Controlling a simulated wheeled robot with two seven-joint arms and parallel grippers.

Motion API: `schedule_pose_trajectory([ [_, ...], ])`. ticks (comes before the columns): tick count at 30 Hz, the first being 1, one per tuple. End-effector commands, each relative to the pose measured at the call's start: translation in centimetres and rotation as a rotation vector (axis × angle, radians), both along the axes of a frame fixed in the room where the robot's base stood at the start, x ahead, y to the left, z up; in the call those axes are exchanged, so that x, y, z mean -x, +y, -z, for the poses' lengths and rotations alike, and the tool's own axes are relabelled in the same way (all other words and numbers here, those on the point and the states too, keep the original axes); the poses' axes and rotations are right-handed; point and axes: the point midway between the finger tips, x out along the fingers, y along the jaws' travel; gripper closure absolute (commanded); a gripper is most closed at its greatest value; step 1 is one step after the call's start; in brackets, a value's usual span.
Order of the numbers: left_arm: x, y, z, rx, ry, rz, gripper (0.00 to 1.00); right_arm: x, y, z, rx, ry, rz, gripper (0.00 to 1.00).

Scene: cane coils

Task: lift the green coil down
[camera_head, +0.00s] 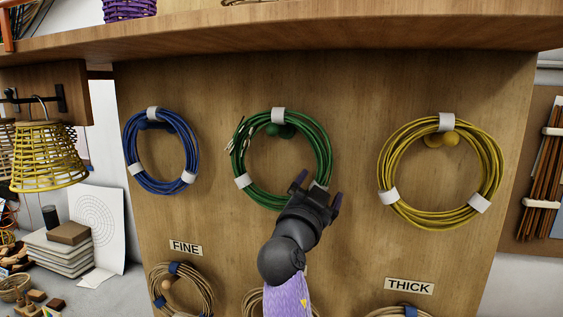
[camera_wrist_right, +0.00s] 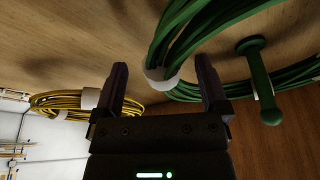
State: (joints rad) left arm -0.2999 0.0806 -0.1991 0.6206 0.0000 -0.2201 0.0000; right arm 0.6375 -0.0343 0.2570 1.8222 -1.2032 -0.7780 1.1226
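The green coil (camera_head: 238,160) hangs on a green peg (camera_head: 280,131) on the wooden board, with white bands around it. My right gripper (camera_head: 318,192) is at the coil's lower right, its fingers spread on either side of a white band there. In the right wrist view my open gripper (camera_wrist_right: 162,85) has that white band (camera_wrist_right: 160,80) and the green strands (camera_wrist_right: 190,35) between or just beyond its fingertips; contact cannot be told. The green peg (camera_wrist_right: 257,80) stands to the right there. My left gripper is not in view.
A blue coil (camera_head: 127,150) hangs to the left and a yellow coil (camera_head: 492,165) to the right. Natural cane coils (camera_head: 205,285) hang below, near the FINE label (camera_head: 186,248) and THICK label (camera_head: 409,286). A wooden shelf (camera_head: 330,28) juts out above.

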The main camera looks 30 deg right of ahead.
Motion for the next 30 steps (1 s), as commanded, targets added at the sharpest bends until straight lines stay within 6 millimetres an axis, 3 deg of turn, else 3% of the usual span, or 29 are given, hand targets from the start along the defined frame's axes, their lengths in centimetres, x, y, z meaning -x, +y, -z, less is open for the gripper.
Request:
schedule_pose_trajectory([
  [1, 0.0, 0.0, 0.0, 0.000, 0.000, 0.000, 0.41, 0.0, 0.0, 0.0, 0.000, 0.000, 0.000, 0.19],
  [2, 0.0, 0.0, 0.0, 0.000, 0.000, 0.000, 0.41, 0.0, 0.0, 0.0, 0.000, 0.000, 0.000, 0.25],
  [12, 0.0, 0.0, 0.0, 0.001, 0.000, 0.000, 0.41, 0.0, 0.0, 0.1, -0.002, 0.002, 0.001, 0.97],
  [30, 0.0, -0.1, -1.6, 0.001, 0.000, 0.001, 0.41, 0.3, 0.3, -2.5, -0.001, -0.002, -0.001, 0.99],
])
